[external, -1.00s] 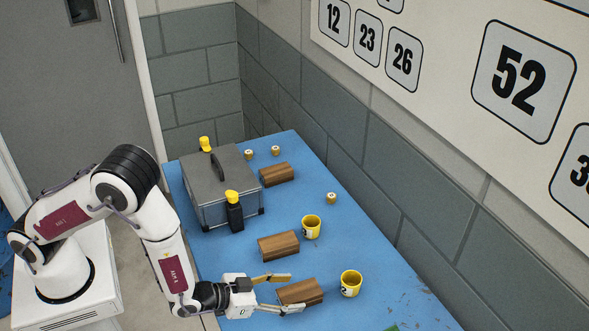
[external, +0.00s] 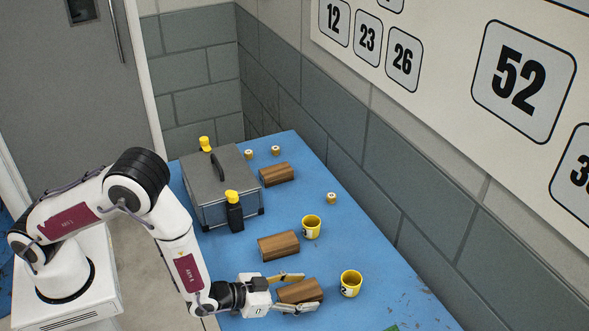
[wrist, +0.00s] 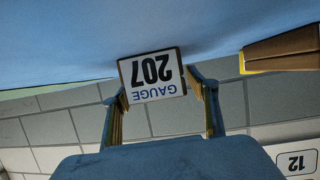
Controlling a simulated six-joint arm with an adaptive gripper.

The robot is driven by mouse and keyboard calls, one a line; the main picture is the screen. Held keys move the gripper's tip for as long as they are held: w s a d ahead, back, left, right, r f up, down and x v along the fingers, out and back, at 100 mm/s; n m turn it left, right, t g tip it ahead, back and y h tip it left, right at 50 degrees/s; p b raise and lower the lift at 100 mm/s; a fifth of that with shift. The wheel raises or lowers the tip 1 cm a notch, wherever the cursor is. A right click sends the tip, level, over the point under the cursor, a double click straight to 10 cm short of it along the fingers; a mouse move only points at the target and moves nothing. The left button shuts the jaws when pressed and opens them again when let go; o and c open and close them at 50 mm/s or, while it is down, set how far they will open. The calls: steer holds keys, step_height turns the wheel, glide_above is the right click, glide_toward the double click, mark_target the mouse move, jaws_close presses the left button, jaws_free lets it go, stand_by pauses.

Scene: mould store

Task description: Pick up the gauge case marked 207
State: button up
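The gauge case marked 207 (external: 301,291) is a brown wooden block lying on the blue table, the nearest of three similar cases. In the wrist view its white end label (wrist: 153,78) reads "GAUGE 207" upside down. My gripper (external: 293,291) is low over the table with one finger on each side of the case's near end. In the wrist view the open fingers (wrist: 160,95) flank the label, with a gap at the right finger. Contact on the left side is hard to tell.
A second wooden case (external: 279,246) lies just behind, and another (external: 277,174) further back. Yellow cups (external: 350,284) (external: 311,227) stand to the right. A grey box (external: 215,184) and a black bottle with yellow cap (external: 235,214) stand at the back left.

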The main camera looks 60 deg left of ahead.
mark_target(303, 289)
steer(key=c, duration=1.3)
steer(key=shift+r, duration=0.25)
steer(key=shift+r, duration=4.8)
